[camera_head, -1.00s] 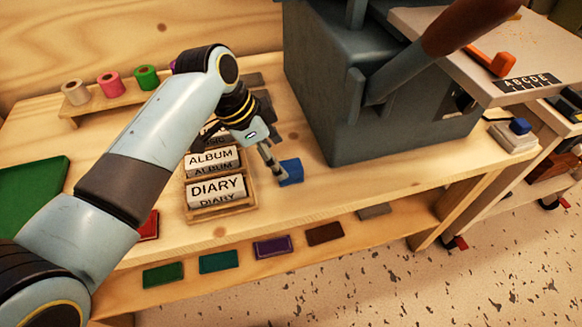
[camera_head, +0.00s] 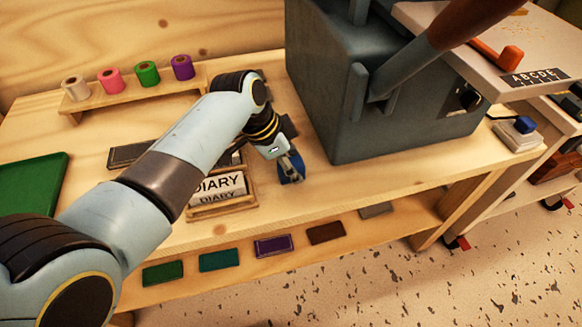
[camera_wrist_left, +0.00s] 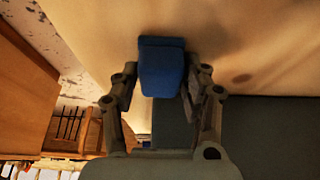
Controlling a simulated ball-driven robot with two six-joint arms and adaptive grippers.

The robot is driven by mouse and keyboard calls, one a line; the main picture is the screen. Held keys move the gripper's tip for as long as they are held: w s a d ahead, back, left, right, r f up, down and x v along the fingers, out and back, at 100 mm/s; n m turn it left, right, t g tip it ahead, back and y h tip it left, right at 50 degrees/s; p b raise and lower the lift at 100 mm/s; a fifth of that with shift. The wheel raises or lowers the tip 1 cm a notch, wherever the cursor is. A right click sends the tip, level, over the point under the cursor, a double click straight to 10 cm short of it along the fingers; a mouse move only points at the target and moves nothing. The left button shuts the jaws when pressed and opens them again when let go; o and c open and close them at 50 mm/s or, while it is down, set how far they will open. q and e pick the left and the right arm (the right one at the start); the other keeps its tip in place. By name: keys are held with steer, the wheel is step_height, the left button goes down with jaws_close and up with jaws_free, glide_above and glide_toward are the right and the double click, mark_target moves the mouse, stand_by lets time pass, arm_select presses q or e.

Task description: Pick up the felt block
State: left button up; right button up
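The blue felt block (camera_head: 291,175) is on the wooden bench, right of the DIARY box. In the left wrist view the block (camera_wrist_left: 162,68) sits between my two fingers, one along each side. My left gripper (camera_head: 290,167) is down at the block and partly hides it in the head view. The fingertips look very close to its sides, but I cannot tell whether they press on it or whether it is lifted. My right gripper is not in view.
The large grey press (camera_head: 375,100) with its lever stands close right of the block. The DIARY box (camera_head: 219,189) is close on the left. Foil rolls (camera_head: 147,74) stand on a rack at the back. Coloured plates (camera_head: 218,260) lie on the shelf below.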

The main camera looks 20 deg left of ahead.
arm_select(q)
steer(key=c, duration=0.6)
step_height(320, 180, up, 10)
steer(key=shift+r+p, duration=0.1)
steer(key=shift+p, duration=0.55)
steer(key=shift+c, duration=0.2)
